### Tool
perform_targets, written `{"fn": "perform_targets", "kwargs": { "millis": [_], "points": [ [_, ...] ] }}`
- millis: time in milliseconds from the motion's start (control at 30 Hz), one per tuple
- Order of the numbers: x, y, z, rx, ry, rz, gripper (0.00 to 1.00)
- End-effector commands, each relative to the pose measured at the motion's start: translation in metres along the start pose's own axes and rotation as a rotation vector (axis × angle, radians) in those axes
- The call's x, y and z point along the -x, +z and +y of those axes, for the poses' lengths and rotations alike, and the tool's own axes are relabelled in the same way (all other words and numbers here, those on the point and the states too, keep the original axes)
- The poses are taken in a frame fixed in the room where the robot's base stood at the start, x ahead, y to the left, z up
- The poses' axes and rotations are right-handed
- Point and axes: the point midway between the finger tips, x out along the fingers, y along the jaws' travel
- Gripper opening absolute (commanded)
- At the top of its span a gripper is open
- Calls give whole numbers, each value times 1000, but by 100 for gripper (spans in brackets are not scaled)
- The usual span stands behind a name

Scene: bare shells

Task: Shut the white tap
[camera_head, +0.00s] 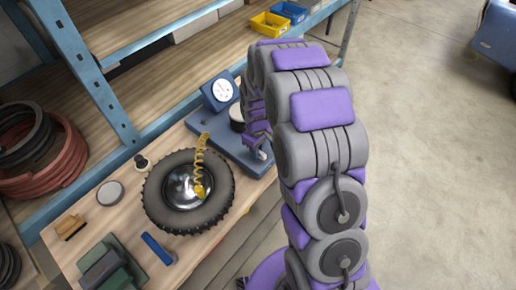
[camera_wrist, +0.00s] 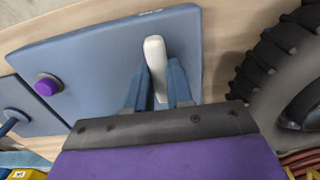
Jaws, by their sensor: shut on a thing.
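The white tap (camera_wrist: 154,55) is a pale, rounded lever over a blue base plate (camera_wrist: 95,62) in the wrist view. My gripper (camera_wrist: 158,88) is shut on it, with one blue-grey finger on either side of the lever. The lever's free end sticks out past the fingertips, and its lower part is partly hidden between them. In the head view, my gripper (camera_head: 254,142) is over the blue base on the workbench, and a small pale end of the tap (camera_head: 262,155) shows beside it.
A round gauge (camera_head: 222,90) stands on the blue base. A tyre (camera_head: 156,212) with a coiled yellow hose (camera_head: 200,160) lies nearby on the wooden bench (camera_head: 75,255). A purple knob (camera_wrist: 47,86) sits left of the tap. Blue shelving (camera_head: 95,80) rises behind. Open floor lies right.

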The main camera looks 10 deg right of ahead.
Motion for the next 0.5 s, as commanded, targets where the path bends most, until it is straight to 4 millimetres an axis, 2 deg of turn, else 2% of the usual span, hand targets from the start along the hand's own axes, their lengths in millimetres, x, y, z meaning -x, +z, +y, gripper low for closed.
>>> {"fn": "perform_targets", "kwargs": {
  "millis": [400,433,500],
  "points": [
    [2,-3,3,-10,6,13,0],
    [2,-3,3,-10,6,13,22],
    [2,-3,3,-10,6,12,29]
  ]
}}
